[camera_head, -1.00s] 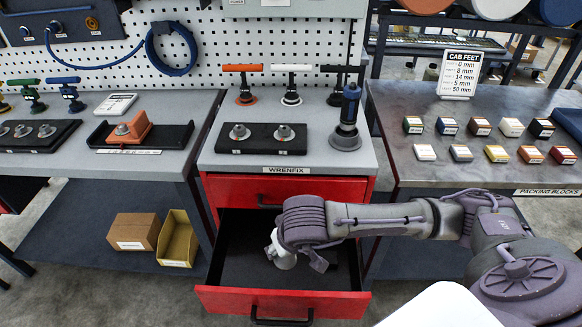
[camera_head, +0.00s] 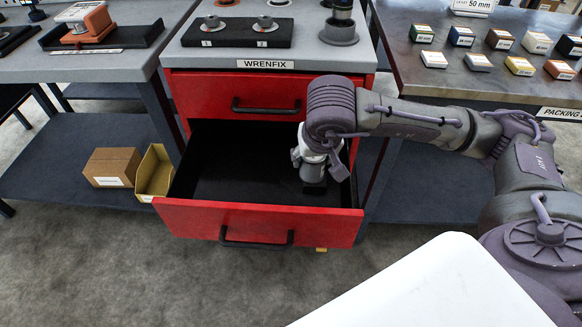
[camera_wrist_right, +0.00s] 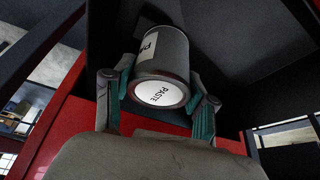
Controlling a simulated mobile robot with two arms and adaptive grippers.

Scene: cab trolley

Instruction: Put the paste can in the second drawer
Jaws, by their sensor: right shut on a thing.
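The paste can (camera_wrist_right: 165,55) is a grey cylinder with a white round end label reading PASTE, seen large in the right wrist view. My right gripper (camera_wrist_right: 160,88) is shut on it, with one teal-padded finger on each side. In the head view my right gripper (camera_head: 318,165) points down inside the open second drawer, towards its right side. The can is mostly hidden there by the gripper, and I cannot tell whether it touches the drawer floor. The second drawer (camera_head: 258,222) has a red front and a dark, otherwise empty interior. My left gripper is not in view.
The shut top drawer (camera_head: 235,92) is just above, under the WRENFIX worktop. A cardboard box (camera_head: 112,167) and a yellow bin (camera_head: 154,172) sit on the left lower shelf. Packing blocks (camera_head: 498,40) stand on the right bench. Free room remains in the drawer's left half.

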